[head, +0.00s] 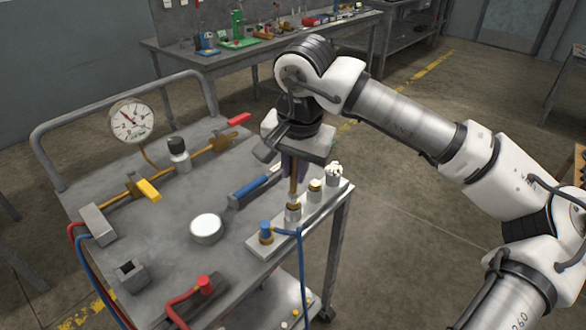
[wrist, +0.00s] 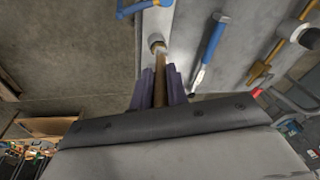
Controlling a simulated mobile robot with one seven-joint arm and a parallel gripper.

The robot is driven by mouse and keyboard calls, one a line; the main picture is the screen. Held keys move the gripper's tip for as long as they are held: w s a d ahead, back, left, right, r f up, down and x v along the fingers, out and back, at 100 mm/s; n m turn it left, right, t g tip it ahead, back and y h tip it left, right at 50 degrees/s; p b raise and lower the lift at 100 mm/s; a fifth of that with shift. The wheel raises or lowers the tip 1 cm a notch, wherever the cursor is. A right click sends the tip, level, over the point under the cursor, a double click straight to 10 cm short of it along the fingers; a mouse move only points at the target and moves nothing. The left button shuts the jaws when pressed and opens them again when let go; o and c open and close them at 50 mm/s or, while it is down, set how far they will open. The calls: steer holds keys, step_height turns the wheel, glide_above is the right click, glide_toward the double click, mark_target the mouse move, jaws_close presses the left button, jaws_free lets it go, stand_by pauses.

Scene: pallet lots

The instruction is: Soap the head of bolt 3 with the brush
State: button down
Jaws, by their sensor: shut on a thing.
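My gripper (head: 294,163), with purple fingers, is shut on the brush (head: 294,183), whose brown handle points down. The wrist view shows the brush (wrist: 160,85) between the fingers. The brush's lower end is at a bolt (head: 293,211) on the pale bar (head: 262,246); I cannot tell whether it touches, and its bristles do not show clearly. Behind that bolt stand a yellowish-topped bolt (head: 315,190) and one topped with white foam (head: 334,173). No bolt numbers are readable. A round dish (head: 206,229) with white content stands on the cart.
A blue fitting with a hose (head: 265,232) stands at the bar's near end. A blue-handled tool (head: 250,186) lies left of the bar. A gauge (head: 131,122), brass pipework with a yellow lever (head: 149,190) and a red fitting (head: 205,284) occupy the cart top (head: 165,235).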

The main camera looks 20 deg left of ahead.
steer(key=shift+w+d, duration=0.15)
steer(key=shift+w, duration=0.2)
steer(key=shift+w+d, duration=0.1)
steer(key=shift+w, duration=0.15)
stand_by(0.4)
steer(key=shift+s+a+b, duration=0.2)
steer(key=shift+s+b, duration=0.15)
steer(key=shift+s, duration=0.1)
steer(key=shift+s+a, duration=0.1)
steer(key=shift+s, duration=0.25)
